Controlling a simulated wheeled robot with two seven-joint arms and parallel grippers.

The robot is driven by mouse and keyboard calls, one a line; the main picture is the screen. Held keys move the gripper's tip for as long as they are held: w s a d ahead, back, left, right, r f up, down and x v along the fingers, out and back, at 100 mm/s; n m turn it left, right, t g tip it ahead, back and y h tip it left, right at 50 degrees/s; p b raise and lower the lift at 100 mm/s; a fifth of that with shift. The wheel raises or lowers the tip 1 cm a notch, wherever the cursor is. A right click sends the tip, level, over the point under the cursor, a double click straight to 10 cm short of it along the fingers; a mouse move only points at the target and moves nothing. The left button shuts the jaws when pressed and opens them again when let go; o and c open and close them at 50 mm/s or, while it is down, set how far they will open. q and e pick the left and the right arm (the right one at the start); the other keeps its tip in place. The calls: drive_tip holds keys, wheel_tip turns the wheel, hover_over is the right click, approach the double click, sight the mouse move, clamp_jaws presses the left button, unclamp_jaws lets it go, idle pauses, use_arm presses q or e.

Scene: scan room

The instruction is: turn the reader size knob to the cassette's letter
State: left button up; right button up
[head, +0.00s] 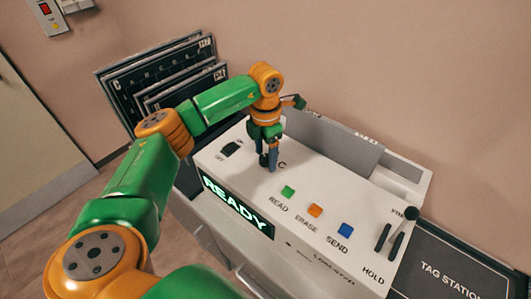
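The reader (330,205) is a white console with a lit READY display (237,207). My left gripper (268,163) points down at the reader's top, beside a printed letter C (282,164). Its two dark fingers are close together at the spot where the size knob seems to be. The knob is hidden by the fingers, so its pointer and whether the fingers grip it cannot be told. Several dark lettered cassettes or plates (150,75) stand upright behind the reader at the left. My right gripper is out of view.
The reader's top carries a black OFF switch (232,147), a green READ button (288,191), an orange ERASE button (315,210), a blue SEND button (345,230) and black levers (398,235) by HOLD. A grey upright panel (335,145) stands along its back, near the wall.

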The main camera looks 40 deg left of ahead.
sight(265, 157)
use_arm(q)
drive_tip(key=shift+r, duration=0.1)
wheel_tip(265, 157, up, 7)
drive_tip(key=shift+b, duration=0.8)
